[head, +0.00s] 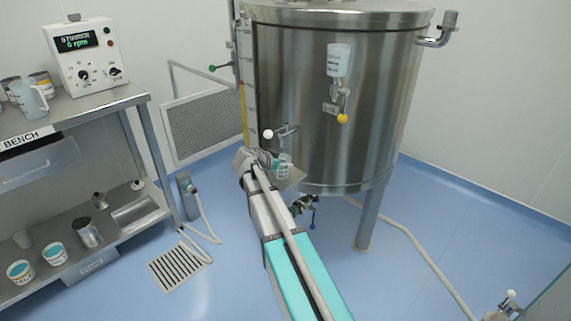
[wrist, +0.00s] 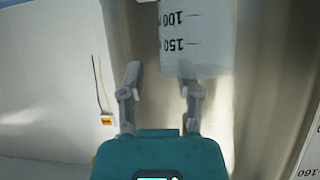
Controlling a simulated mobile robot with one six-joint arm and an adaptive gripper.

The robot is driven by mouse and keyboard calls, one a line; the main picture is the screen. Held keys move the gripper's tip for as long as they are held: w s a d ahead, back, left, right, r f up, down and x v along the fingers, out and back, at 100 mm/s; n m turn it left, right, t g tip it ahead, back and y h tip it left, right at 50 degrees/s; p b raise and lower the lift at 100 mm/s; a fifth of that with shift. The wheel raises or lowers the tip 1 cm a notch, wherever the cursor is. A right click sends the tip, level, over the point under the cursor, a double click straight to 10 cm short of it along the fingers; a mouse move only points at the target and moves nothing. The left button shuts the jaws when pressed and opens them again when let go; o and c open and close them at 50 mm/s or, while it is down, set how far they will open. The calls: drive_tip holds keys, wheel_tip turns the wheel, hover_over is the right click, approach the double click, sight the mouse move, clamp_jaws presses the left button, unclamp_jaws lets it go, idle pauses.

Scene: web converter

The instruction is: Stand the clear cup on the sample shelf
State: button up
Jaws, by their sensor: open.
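The clear cup (wrist: 197,28) is large in the wrist view, with 100 and 150 graduation marks upside down in the picture. The rest of it is cut off by the top edge. My gripper (wrist: 160,84) is open, with nothing between its fingers. The cup is off to the right, its near edge by the right fingertip; I cannot tell if they touch. In the head view the small cup (head: 285,159) is beside my gripper (head: 270,160), in front of the tank. It appears upright over a small grey plate (head: 294,177), likely the sample shelf; contact is unclear.
The steel tank (head: 320,90) stands close behind my gripper, with a valve handle (head: 288,131) just above. The bench (head: 90,105) with jugs and jars is at left. Blue floor (head: 220,285) is mostly open.

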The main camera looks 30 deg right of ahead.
drive_tip(key=p+v, duration=0.4)
drive_tip(key=v, duration=0.6)
drive_tip(key=shift+a+r+p, duration=0.25)
drive_tip(key=shift+p, duration=0.05)
drive_tip(key=shift+s, duration=0.15)
drive_tip(key=s+a+f+n+g+y, duration=0.1)
drive_tip(key=s+a+f+n+y, duration=0.2)
drive_tip(key=s, duration=0.4)
drive_tip(key=s+a+f+n+g+y, duration=0.1)
drive_tip(key=s+a+f+n+y, duration=0.2)
drive_tip(key=s+a+n+y, duration=0.2)
drive_tip(key=s+a+f+n+g+y, duration=0.1)
drive_tip(key=s+a+f+n+y, duration=0.2)
drive_tip(key=s+n, duration=0.4)
drive_tip(key=shift+s+a+f+y, duration=0.45)
drive_tip(key=shift+s+a, duration=0.55)
drive_tip(key=shift+a, duration=0.25)
drive_tip(key=shift+c, duration=0.3)
